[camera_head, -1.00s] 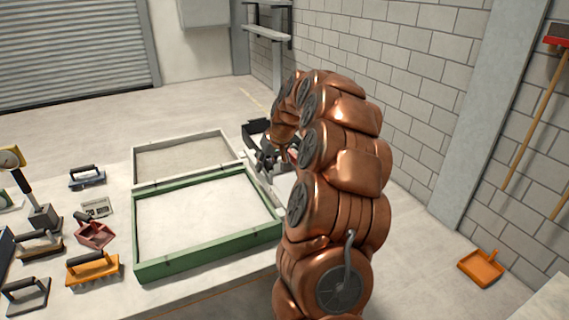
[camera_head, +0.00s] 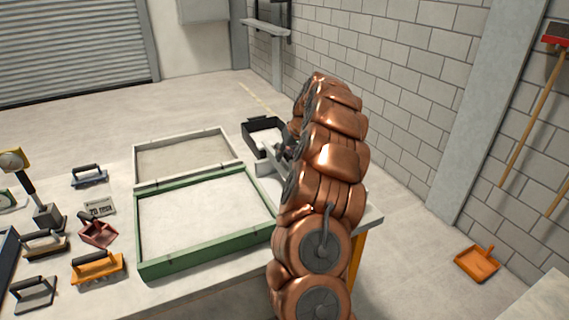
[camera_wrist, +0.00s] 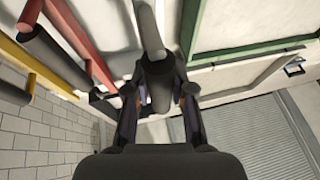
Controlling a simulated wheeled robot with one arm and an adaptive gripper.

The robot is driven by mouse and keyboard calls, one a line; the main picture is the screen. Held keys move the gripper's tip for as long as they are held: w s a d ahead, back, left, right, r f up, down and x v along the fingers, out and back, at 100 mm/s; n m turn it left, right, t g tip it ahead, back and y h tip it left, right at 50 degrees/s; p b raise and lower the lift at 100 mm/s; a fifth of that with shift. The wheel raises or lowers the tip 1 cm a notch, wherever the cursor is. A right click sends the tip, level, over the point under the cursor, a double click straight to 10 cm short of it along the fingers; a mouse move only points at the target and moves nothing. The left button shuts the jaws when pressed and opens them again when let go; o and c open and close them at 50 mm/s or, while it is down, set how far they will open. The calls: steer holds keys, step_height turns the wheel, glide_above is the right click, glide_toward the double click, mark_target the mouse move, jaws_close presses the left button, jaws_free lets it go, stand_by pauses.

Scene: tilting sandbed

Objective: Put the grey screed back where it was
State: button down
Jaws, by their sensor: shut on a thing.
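The grey screed (camera_wrist: 150,28) shows in the wrist view, with its dark handle between the fingers of my gripper (camera_wrist: 158,92). My gripper is shut on that handle. A red screed (camera_wrist: 84,38) and a yellow screed (camera_wrist: 32,68), both with dark handles, lie side by side to the left of it in the wrist view. In the head view my gripper (camera_head: 283,150) is partly hidden behind my arm, at the right side of the sandbeds. Whether the grey screed touches a surface beneath it cannot be told.
The green-framed sandbed (camera_head: 205,264) stands in front of a pale-framed sandbed (camera_head: 182,135) on the table. A black tray (camera_head: 250,128) is near my gripper. Several hand tools, including an orange float (camera_head: 97,268), fill the table's left side. An orange dustpan (camera_head: 478,264) lies right.

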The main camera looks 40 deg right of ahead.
mark_target(285, 166)
steer(key=shift+f+p, duration=0.85)
steer(key=shift+f, duration=0.85)
steer(key=shift+f+b, duration=0.4)
steer(key=shift+b, duration=0.1)
steer(key=shift+f, duration=0.25)
steer(key=c, duration=1)
jaws_free()
